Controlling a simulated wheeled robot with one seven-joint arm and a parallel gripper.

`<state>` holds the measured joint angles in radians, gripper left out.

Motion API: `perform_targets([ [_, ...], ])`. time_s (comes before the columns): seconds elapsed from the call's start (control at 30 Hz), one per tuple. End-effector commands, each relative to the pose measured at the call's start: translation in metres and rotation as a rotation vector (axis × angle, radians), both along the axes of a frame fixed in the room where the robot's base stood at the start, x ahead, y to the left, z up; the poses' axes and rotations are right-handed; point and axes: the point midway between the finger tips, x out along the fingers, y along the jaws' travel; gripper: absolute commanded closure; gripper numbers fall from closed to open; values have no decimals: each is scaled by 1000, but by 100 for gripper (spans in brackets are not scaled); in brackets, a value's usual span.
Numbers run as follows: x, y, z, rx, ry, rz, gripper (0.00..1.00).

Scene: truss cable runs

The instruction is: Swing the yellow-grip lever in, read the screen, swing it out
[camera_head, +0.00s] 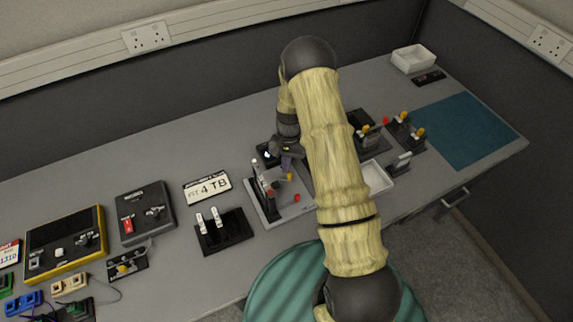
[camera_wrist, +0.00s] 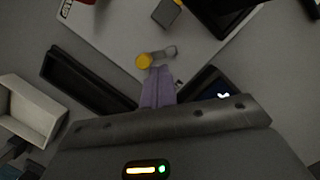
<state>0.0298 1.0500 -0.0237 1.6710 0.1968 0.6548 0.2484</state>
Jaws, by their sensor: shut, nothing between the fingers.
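My gripper (camera_head: 287,163) is over the grey base plate (camera_head: 283,217). In the wrist view its purple fingers (camera_wrist: 159,74) are shut together and empty. The yellow grip (camera_wrist: 143,61) of a short lever lies just beyond the fingertips, with a pale grey arm (camera_wrist: 163,52) reaching right from it. I cannot tell whether the fingertips touch it. A yellow piece, likely the same grip (camera_head: 290,177), shows below my gripper in the head view. A dark screen (camera_head: 267,155) is left of my gripper; in the wrist view its box (camera_wrist: 205,82) shows a small white mark, partly hidden by my gripper.
A black upright stand (camera_head: 262,184) with red parts rises from the plate's left side. A 4 TB sign (camera_head: 207,187) and a black block with white levers (camera_head: 228,229) stand to the left. A white tray (camera_head: 376,178) and yellow-topped devices (camera_head: 402,131) are right of my arm.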

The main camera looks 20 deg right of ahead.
Motion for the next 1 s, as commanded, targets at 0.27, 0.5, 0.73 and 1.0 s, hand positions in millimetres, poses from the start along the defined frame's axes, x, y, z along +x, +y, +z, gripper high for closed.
perform_targets([
  [0.27,4,-2,27,0,-1,1,100],
  [0.5,11,-5,70,-1,-2,5,100],
  [0.73,15,-8,95,0,-1,5,100],
  [1.0,15,-10,97,0,0,2,100],
])
